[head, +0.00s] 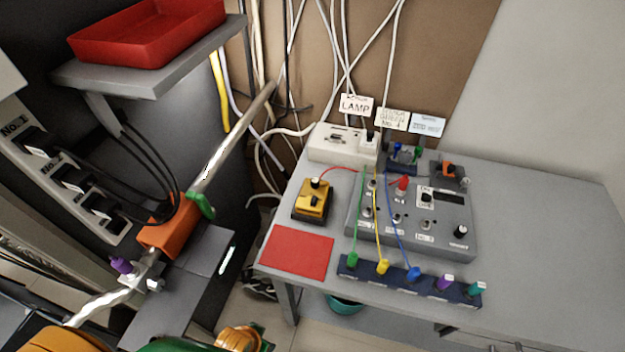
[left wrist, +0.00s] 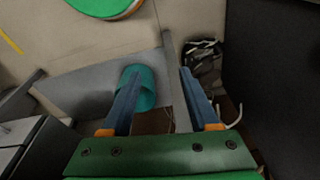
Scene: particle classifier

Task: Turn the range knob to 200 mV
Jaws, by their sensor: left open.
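A grey control box (head: 412,238) with several small knobs and sockets stands on the grey table at right. It has a black knob (head: 460,231) at its lower right corner and a display panel above it. A yellow box (head: 313,202) with a black knob on top (head: 316,183) stands left of it. The knob labels are too small to read, so I cannot tell which is the range knob. My left gripper (left wrist: 159,74) is open and empty in the left wrist view, above the floor and away from the boxes. Only parts of my arm show at the head view's bottom left.
A red mat (head: 297,252) and a dark strip with coloured plugs (head: 398,283) lie along the table's front. Green, yellow and blue wires cross the control box. A white box (head: 342,146) stands behind. A teal bin (left wrist: 147,90) sits below. The table's right side is clear.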

